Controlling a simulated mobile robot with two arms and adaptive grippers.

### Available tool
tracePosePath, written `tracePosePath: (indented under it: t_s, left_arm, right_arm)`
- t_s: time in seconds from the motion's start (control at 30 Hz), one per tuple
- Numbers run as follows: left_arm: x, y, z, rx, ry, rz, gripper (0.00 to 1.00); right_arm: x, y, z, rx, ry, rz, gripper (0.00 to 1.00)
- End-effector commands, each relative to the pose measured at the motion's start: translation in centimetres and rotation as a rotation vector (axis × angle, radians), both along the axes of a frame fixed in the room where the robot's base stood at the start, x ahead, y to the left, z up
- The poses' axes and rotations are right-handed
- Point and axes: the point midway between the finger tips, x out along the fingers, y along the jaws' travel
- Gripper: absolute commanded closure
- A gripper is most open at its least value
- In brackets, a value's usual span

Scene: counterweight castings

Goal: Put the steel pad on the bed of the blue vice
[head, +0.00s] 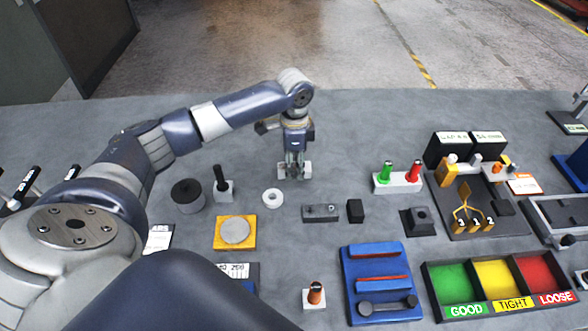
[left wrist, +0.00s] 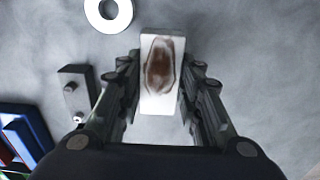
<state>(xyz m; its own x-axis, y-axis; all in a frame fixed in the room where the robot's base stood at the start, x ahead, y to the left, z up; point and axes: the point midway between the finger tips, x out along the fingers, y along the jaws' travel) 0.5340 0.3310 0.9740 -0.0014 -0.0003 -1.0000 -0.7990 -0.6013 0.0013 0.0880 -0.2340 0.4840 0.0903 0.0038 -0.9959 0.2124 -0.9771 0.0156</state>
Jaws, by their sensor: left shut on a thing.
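My left gripper (head: 294,172) is shut on the steel pad, a pale rectangular block with a brown rust-like patch. The pad (left wrist: 161,75) sits between both fingers in the left wrist view; in the head view (head: 306,170) only its ends show beside the fingers. I cannot tell how high it is above the table. The blue vice (head: 349,262) lies at the front, right of centre, with two red-edged bars across it and a dark handle at its near end. Its bed (head: 378,265) between the bars is bare. My right gripper is not in view.
A white ring (head: 272,205), a grey block with a knob (head: 318,213) and a small black block (head: 355,211) lie between my left gripper and the vice. A tray marked good, tight and loose (head: 430,290) stands right of the vice. The table's back is clear.

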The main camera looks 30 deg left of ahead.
Motion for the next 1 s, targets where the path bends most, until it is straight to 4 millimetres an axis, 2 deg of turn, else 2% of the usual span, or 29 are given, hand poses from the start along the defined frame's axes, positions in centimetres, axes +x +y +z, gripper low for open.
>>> tracePosePath:
  t_s: [0.07, 0.2, 0.33, 0.7, 0.73, 0.8, 1.0]
  left_arm:
    - [0.6, 0.3, 0.2, 0.000, -0.004, 0.001, 1.00]
    - [0.4, 0.3, -1.9, 0.000, 0.001, 0.001, 1.00]
    - [0.5, 0.3, -3.2, 0.001, -0.002, 0.000, 1.00]
    - [0.5, 0.3, -3.7, 0.000, -0.004, 0.000, 1.00]
    - [0.4, 0.3, -3.8, 0.001, -0.001, 0.000, 0.65]
    - [0.4, 0.3, -3.8, 0.001, -0.002, 0.000, 0.49]
    - [0.4, 0.3, -3.8, 0.001, -0.002, 0.000, 0.47]
  right_arm:
    - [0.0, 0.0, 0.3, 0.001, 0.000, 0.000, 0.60]
    - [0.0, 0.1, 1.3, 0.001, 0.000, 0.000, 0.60]
    - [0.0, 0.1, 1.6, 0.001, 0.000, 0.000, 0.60]
    - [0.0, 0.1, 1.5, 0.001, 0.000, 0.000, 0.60]
    - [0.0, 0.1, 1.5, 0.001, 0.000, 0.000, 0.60]
    - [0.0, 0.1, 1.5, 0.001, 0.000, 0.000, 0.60]
    - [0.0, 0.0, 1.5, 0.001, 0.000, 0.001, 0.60]
